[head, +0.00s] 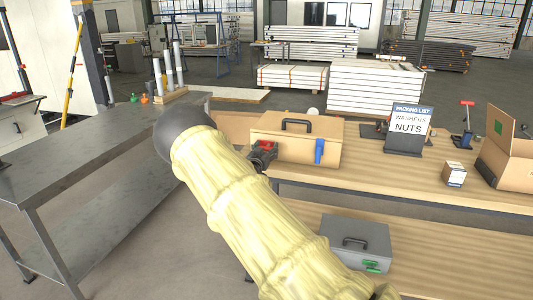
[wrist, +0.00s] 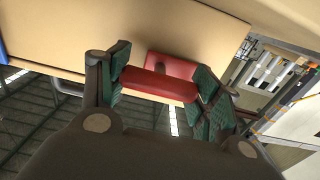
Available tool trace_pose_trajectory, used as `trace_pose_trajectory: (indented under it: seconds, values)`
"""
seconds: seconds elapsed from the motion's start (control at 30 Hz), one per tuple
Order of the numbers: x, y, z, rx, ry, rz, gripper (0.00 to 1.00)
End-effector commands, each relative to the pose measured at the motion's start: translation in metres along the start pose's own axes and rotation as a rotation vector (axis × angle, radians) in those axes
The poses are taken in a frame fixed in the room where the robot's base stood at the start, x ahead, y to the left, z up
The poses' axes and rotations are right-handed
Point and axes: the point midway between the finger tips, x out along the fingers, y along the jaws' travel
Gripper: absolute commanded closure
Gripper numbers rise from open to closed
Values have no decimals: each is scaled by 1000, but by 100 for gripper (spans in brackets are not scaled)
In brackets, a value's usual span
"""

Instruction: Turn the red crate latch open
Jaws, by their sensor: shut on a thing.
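The tan crate (head: 290,142) stands on the wooden table, with a dark handle on its lid. The red latch (head: 266,145) is on the left part of its front face, and a blue latch (head: 319,151) hangs upright on the right part. My gripper (head: 264,156) is at the red latch, partly hidden behind my arm. In the wrist view my gripper (wrist: 160,88) is shut on the red latch (wrist: 158,84), one finger at each end of its bar. The bar lies about crosswise between the fingers, and the crate face (wrist: 195,38) is behind it.
The wooden table (head: 400,187) also holds a packing list sign (head: 410,128), a small box (head: 454,174) and an open carton (head: 507,160) at right. A grey case (head: 356,243) sits on the lower shelf. A grey metal table (head: 85,155) stands at left.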

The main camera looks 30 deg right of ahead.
Motion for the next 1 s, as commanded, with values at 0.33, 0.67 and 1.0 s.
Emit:
trace_pose_trajectory:
  seconds: [0.33, 0.67, 1.0]
  values:
    - [-1, -1, 0, -11, -1, -2, 60]
    - [0, 0, 0, -10, -1, 0, 12]
    - [-13, 0, -1, -10, 0, 0, 12]
